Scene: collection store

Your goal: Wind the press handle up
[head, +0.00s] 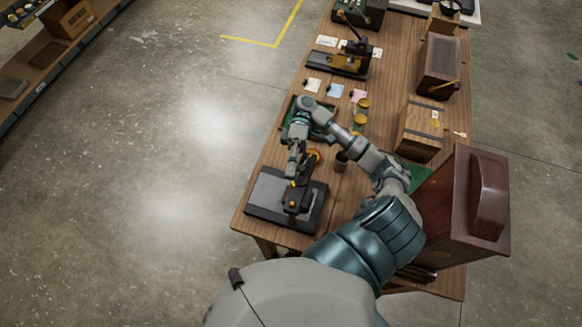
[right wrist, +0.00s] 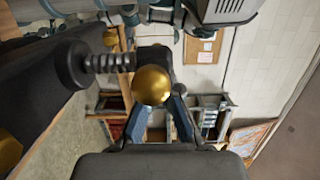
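The press (head: 306,199) is a dark frame on a grey and black base near the front left edge of the table, with an orange round part beside it. My right gripper (head: 293,168) is over the press from its far side. In the right wrist view, a gold ball (right wrist: 151,85) of the press handle is just at the tips of my right fingers (right wrist: 158,108), one finger on each side. The ball hides part of the tips, so I cannot tell whether they touch it. A dark screw with a spring-like coil (right wrist: 100,63) is at its left. My left gripper is not in view.
A tall reddish-brown wooden case (head: 462,205) stands at the table's right side. Small brass jars (head: 361,115), paper cards (head: 336,91), a wooden box (head: 420,130) and another black device (head: 335,65) are farther back. The floor at left is clear up to a shelf (head: 45,55).

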